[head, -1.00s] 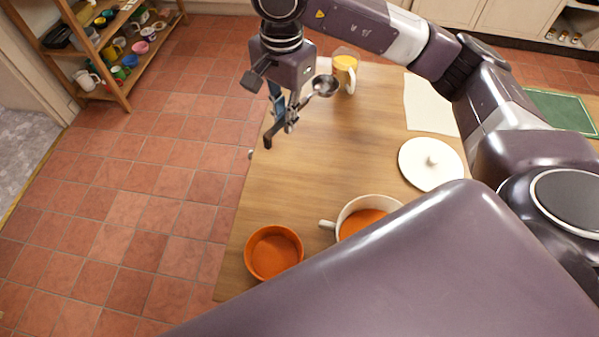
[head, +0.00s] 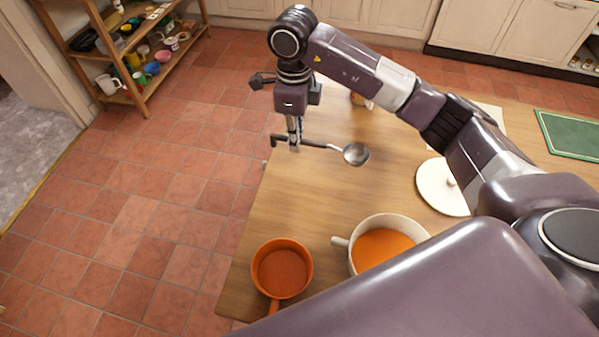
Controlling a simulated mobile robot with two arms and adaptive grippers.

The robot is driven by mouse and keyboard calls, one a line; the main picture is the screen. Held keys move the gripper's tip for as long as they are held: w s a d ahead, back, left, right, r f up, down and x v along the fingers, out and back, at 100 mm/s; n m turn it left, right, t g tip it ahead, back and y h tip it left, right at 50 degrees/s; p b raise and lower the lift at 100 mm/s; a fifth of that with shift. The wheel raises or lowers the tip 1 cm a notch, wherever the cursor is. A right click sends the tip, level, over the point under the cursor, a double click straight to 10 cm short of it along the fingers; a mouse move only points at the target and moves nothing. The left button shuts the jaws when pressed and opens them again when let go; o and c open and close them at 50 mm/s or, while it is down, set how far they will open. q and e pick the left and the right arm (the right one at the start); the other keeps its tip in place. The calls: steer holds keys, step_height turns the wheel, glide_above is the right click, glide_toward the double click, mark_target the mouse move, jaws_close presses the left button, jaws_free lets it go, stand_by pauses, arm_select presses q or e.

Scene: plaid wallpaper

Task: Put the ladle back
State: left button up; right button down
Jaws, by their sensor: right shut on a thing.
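My right gripper (head: 293,143) is shut on the dark handle of the ladle (head: 355,154). The ladle is held roughly level above the far left part of the table, its metal bowl pointing right. A white pot (head: 348,262) with orange soup (head: 383,247) stands near the front of the table, its side handle to the left. An orange saucepan (head: 282,268) stands left of it near the table's left edge, its handle toward me. My left gripper is not in view.
A white lid (head: 430,187) lies on the wooden table (head: 320,200) behind the pot. A green board (head: 570,134) lies at the far right. A mug behind my right arm is mostly hidden. A wooden shelf (head: 140,90) with cups stands beyond the tiled floor (head: 150,200).

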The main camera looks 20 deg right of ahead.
mark_target(296, 181)
step_height(296, 181, down, 13)
steer(key=shift+f+p, duration=0.1)
steer(key=shift+p, duration=0.85)
steer(key=shift+f, duration=0.1)
steer(key=shift+f, duration=0.15)
steer(key=c, duration=2)
jaws_free()
